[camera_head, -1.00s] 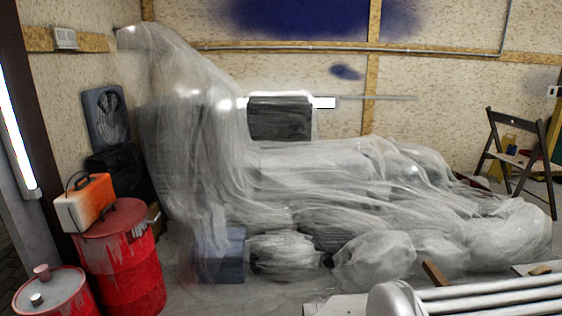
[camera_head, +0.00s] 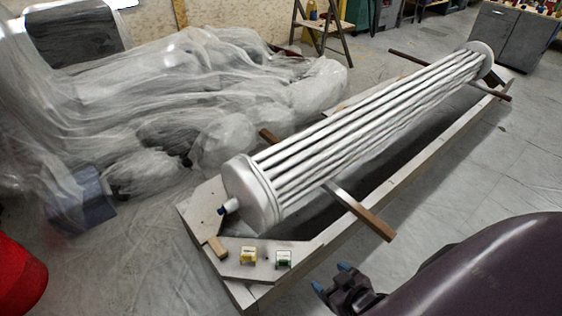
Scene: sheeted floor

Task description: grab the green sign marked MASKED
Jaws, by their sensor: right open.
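A small green and white sign (camera_head: 283,259) stands on the near end of a wooden trough frame; any lettering is too small to read. A similar yellow sign (camera_head: 248,255) stands just left of it. My right gripper (camera_head: 332,278) is at the lower right, with blue fingertips spread apart and nothing between them. It is to the right of the green sign and apart from it, beyond the frame's edge in the picture. My left gripper is not in view.
A bundle of white tubes with round end plates (camera_head: 252,195) lies across wooden bars in the trough frame (camera_head: 400,195). Plastic-sheeted objects (camera_head: 200,90) fill the left. A red barrel (camera_head: 18,275) is at the lower left.

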